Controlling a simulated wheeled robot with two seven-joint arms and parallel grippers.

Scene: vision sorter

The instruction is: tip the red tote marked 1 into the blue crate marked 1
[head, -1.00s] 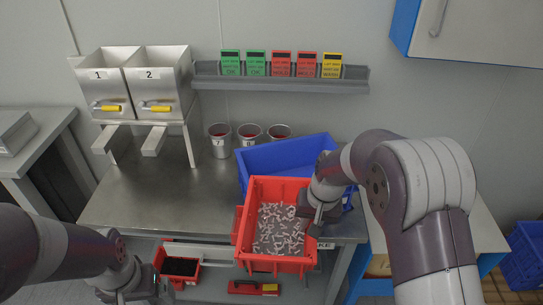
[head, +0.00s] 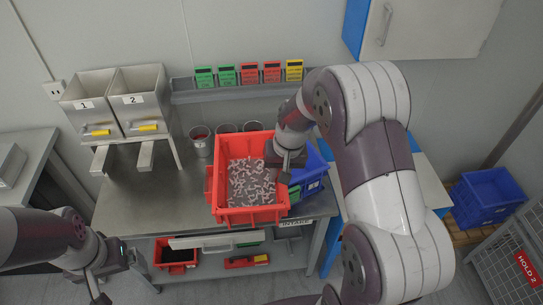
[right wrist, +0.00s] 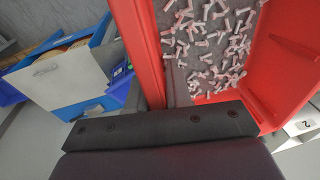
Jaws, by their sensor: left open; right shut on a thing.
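The red tote (head: 222,214) is held up in front of the blue crate, level, with many small pale pieces lying in it. My right gripper (head: 290,160) is shut on the tote's right wall; the right wrist view shows the tote (right wrist: 149,50) close up. The blue crate (head: 312,172) is on the bench behind and right of the tote, which hides most of it. No number can be read on tote or crate. My left gripper (head: 103,290) is open and empty, low at the left, away from the tote.
Several metal cups (head: 201,142) stand behind the tote. A shelf (head: 225,94) with coloured cards is on the wall. A smaller red bin (head: 176,256) sits below the bench. Another blue crate (head: 487,196) stands far right.

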